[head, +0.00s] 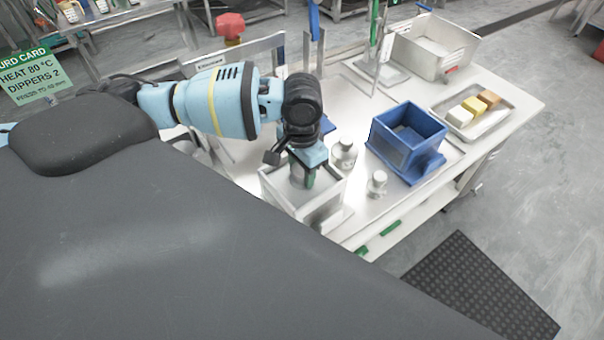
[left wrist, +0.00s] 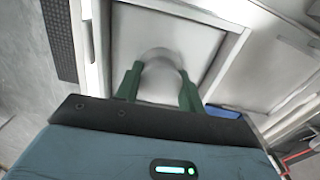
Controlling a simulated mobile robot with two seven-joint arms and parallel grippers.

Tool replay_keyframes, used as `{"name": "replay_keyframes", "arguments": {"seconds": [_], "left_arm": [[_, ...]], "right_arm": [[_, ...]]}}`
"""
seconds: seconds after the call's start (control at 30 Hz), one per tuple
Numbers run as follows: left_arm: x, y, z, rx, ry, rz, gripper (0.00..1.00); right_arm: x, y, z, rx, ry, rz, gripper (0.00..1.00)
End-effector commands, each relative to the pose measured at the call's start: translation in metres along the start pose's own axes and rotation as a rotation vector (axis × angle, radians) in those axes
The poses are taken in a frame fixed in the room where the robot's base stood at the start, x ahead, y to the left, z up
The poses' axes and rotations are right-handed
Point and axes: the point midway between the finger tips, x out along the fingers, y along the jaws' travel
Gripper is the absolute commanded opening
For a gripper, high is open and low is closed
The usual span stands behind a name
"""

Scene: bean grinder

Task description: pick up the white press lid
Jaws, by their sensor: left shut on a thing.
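My left gripper (head: 309,181) points down into the open white box (head: 320,213) at the near left of the table. In the left wrist view its green fingers (left wrist: 160,82) are shut on a pale round thing, the white press lid (left wrist: 160,58), which is blurred. The box's floor and walls show around the lid. In the head view the lid is hidden by the gripper and the box. My right gripper is in neither view.
Two small pale jars (head: 345,153) (head: 377,183) stand right of the box. Beyond them are a blue bin (head: 408,143), a metal tray (head: 455,118) with several coloured blocks and a white crate (head: 425,60). Bare table lies between the jars and the blue bin.

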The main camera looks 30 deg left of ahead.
Motion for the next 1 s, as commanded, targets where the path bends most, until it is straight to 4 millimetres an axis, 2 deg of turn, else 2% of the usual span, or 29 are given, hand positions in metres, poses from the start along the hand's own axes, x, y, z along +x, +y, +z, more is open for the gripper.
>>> {"name": "replay_keyframes", "arguments": {"seconds": [0.27,0.5,1.0], "left_arm": [[-0.01,0.0,-0.001,0.0,0.004,0.001,0.12],[-0.039,0.001,-0.001,0.001,0.004,0.002,0.12],[-0.044,0.097,-0.013,0.006,0.001,0.004,0.12]], "right_arm": [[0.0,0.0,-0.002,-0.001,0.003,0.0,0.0],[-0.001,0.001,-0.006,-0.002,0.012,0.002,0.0],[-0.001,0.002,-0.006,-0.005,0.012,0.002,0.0]]}}
